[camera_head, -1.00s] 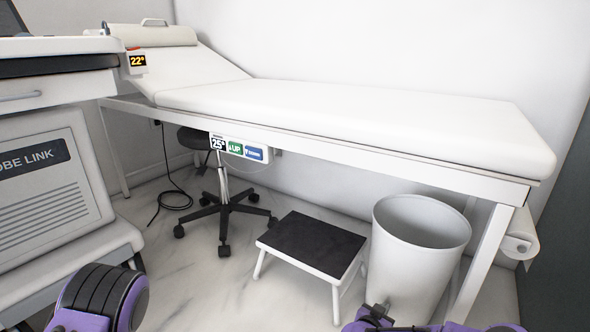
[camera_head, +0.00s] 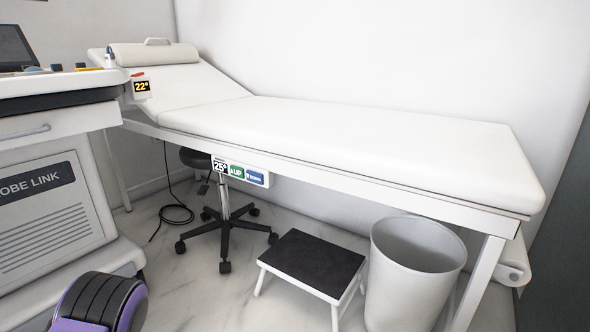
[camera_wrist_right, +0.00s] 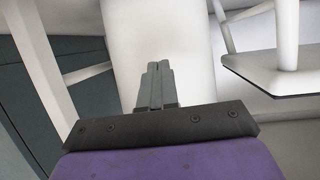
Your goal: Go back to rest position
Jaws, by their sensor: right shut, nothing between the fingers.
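My right gripper (camera_wrist_right: 157,88) shows in the right wrist view with its two grey fingers pressed together and nothing between them. The pale bin fills the view behind the fingers; I cannot tell how far off it is. My right gripper is not in the head view. At the lower left of the head view, a black and purple part of my left arm shows, but the left gripper itself is out of view.
The examination couch (camera_head: 340,135) spans the head view. Below it stand a white bin (camera_head: 415,270), a black-topped step stool (camera_head: 312,262) and a wheeled stool (camera_head: 225,225). A cart (camera_head: 50,190) stands at the left. Some marble floor (camera_head: 195,280) is clear.

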